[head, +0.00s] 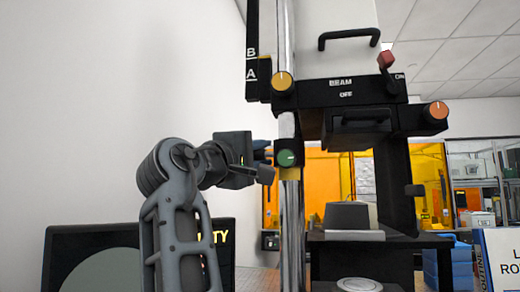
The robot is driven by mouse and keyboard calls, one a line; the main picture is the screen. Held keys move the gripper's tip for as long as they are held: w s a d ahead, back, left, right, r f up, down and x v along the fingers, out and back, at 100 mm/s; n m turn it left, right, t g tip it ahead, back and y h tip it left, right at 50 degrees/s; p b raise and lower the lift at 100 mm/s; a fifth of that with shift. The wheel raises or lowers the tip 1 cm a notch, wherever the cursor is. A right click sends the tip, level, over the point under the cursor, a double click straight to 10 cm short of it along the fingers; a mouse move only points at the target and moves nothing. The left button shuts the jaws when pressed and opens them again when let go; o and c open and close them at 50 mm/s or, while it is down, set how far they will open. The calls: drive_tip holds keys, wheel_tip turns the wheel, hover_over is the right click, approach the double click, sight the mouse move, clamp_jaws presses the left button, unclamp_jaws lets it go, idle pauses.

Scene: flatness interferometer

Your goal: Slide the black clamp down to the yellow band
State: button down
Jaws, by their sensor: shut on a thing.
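A chrome post (288,225) stands upright in the middle of the head view. The black clamp with a green knob (287,158) is on the post. The yellow band (290,174) shows on the post directly below the knob, with no clear gap between them. My gripper (264,159) is at the clamp from the left and is shut on it. The gripper and knob hide much of the clamp's body, so its exact lower edge is unclear.
A yellow knob (283,82) sits higher on the post, beside a black strip marked A and B (252,50). The BEAM housing (345,92), with a red lever (386,60) and orange knob (438,110), is right of the post. A dark monitor (95,262) stands lower left.

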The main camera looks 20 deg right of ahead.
drive_tip(key=c, duration=1)
unclamp_jaws()
drive_tip(key=shift+o, duration=0.2)
drive_tip(key=b+v, duration=0.1)
drive_tip(key=v, duration=0.7)
